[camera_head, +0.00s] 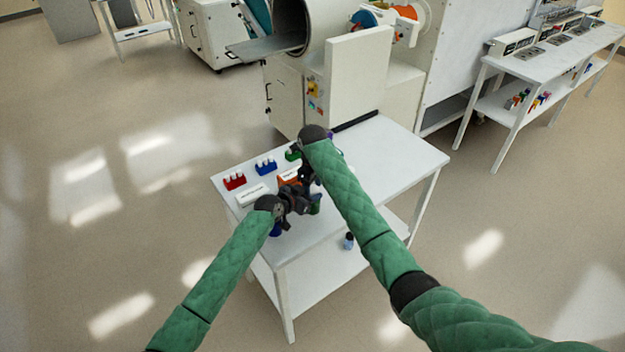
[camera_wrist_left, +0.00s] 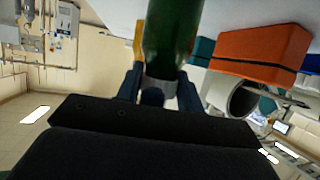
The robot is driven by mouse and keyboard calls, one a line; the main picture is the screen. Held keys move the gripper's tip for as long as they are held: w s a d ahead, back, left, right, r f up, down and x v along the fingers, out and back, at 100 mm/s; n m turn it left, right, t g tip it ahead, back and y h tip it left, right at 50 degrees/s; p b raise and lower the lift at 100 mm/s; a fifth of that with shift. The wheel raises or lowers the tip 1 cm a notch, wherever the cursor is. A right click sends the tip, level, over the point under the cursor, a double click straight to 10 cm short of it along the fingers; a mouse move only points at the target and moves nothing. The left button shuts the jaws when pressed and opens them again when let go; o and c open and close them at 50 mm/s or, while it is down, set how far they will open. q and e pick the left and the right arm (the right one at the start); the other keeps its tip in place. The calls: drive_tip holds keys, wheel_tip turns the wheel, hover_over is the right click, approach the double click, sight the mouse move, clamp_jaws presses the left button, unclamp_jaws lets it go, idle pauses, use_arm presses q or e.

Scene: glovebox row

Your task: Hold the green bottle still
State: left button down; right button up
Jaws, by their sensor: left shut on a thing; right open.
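The green bottle (camera_wrist_left: 172,35) fills the top middle of the left wrist view, with its narrower end between the fingers of my left gripper (camera_wrist_left: 160,88). That gripper is shut on it. In the head view my left gripper (camera_head: 304,200) is over the near part of the white table (camera_head: 340,205), and a bit of green bottle (camera_head: 316,206) shows beside it. The rest of the bottle is hidden there. My right gripper (camera_head: 306,172) is open and points down just behind the left one. I cannot tell whether it touches the bottle.
A red rack (camera_head: 234,182), a blue rack (camera_head: 265,167) and a green rack (camera_head: 292,154) line the table's back left edge. An orange block (camera_wrist_left: 260,55) is close to the bottle. A small blue bottle (camera_head: 349,241) stands on the lower shelf. The table's right side is clear.

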drive_tip(key=shift+f, duration=0.25)
drive_tip(key=c, duration=1)
drive_tip(key=o, duration=1.1)
drive_tip(key=shift+r, duration=2.35)
use_arm(q)
drive_tip(key=c, duration=0.8)
unclamp_jaws()
